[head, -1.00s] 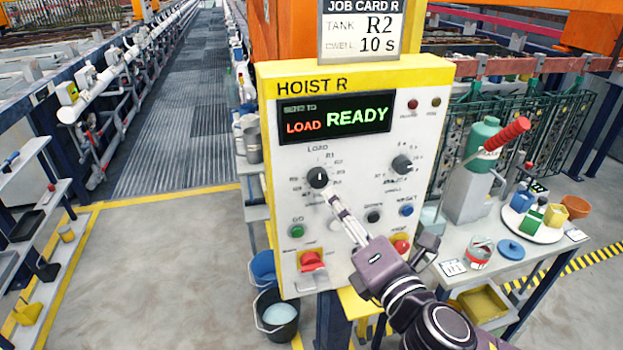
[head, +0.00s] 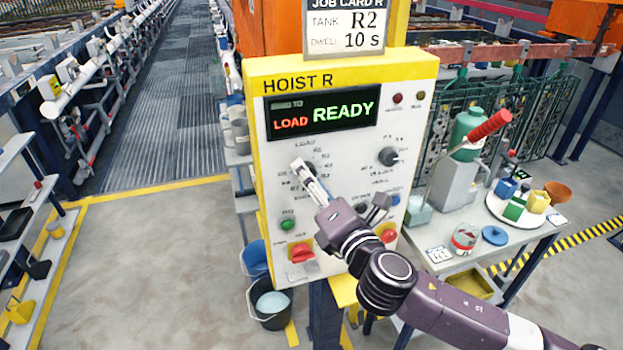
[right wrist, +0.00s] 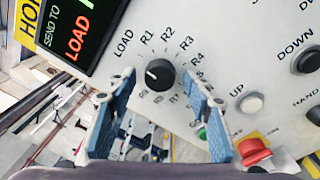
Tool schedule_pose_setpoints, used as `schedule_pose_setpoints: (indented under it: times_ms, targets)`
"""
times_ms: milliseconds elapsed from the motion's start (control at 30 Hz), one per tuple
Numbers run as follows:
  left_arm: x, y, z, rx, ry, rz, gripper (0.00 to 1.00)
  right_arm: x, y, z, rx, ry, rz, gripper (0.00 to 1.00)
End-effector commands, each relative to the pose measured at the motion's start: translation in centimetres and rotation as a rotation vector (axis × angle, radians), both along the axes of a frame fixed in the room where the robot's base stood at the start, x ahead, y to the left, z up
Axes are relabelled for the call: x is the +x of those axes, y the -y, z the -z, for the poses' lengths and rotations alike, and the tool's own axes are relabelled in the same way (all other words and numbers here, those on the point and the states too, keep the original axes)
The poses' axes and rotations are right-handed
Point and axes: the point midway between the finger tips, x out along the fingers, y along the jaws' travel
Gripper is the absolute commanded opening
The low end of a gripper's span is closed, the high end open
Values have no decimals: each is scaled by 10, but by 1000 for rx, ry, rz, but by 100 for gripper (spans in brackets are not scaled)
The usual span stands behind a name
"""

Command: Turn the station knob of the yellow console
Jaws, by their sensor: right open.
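The yellow console (head: 345,66), labelled HOIST R, shows SEND TO LOAD and READY on its screen (head: 320,112). Its black station knob (right wrist: 160,74) has a white mark that points toward LOAD in the right wrist view. In the head view the fingers partly hide this knob (head: 310,168). My right gripper (head: 300,166) is at the knob. In the right wrist view its open fingers (right wrist: 162,80) stand on either side of the knob, with gaps visible; I cannot tell how deep they reach. My left gripper is not in view.
The job card (head: 356,28) reads TANK R2, DWELL 10 s. A second knob (head: 388,157), a green button (head: 288,225), a red switch (head: 301,251) and a red button (head: 388,236) are nearby on the panel. A cluttered bench (head: 470,228) stands at right.

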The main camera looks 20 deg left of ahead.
Motion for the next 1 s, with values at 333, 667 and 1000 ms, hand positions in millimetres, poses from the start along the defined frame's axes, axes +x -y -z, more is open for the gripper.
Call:
schedule_pose_setpoints:
  times_ms: [333, 667, 1000]
  targets:
    - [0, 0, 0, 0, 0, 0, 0, 0, 0, 0, 0, 0, 0, 19]
    - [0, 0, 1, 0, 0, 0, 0, 0, 0, 1, 9, -7, 1, 4]
    - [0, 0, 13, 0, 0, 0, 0, -1, 0, 4, 142, -100, 1, 4]
